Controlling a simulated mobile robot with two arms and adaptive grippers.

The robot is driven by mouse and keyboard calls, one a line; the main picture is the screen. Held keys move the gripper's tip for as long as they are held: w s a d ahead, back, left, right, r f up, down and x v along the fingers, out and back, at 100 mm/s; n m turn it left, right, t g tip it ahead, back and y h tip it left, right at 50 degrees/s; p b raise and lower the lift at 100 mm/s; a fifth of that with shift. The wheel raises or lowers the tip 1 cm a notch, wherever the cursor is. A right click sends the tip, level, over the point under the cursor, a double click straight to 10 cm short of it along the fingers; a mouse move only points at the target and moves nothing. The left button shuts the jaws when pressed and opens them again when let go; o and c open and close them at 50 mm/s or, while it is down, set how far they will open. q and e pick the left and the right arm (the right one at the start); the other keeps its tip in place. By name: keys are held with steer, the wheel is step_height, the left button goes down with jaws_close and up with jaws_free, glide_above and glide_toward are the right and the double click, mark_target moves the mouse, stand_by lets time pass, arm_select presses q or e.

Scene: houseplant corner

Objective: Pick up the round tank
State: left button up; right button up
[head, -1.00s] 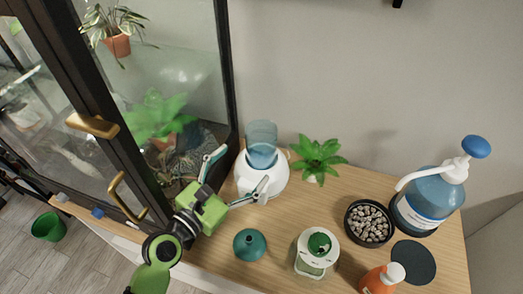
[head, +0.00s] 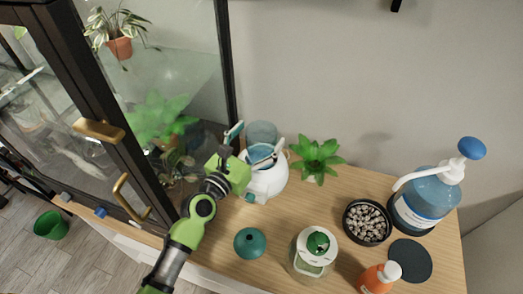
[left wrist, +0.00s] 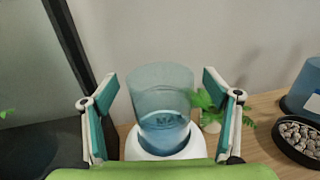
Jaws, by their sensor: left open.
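The round tank (head: 262,132) is a translucent blue cylinder standing upright on a white rounded base (head: 268,180) by the wall. In the left wrist view the tank (left wrist: 160,92) is in the middle, its lower part sunk in the white base (left wrist: 165,145). My left gripper (head: 256,143) is open, with its teal-padded fingers either side of the tank in the head view. In the left wrist view the fingers of the gripper (left wrist: 161,88) show gaps to the tank on both sides. Part of the tank is hidden behind the gripper in the head view. My right gripper is not in view.
A glass cabinet (head: 235,60) stands close on the left. A small green plant (head: 317,157) is right of the tank. A bowl of pebbles (head: 367,222), a blue pump bottle (head: 425,200), a teal bulb (head: 250,243) and a white-green bottle (head: 314,255) share the wooden top.

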arm_select(q)
steer(key=shift+x, duration=1.05)
steer(key=shift+s+a, duration=0.1)
steer(key=shift+c, duration=0.7)
steer(key=c, duration=1.7)
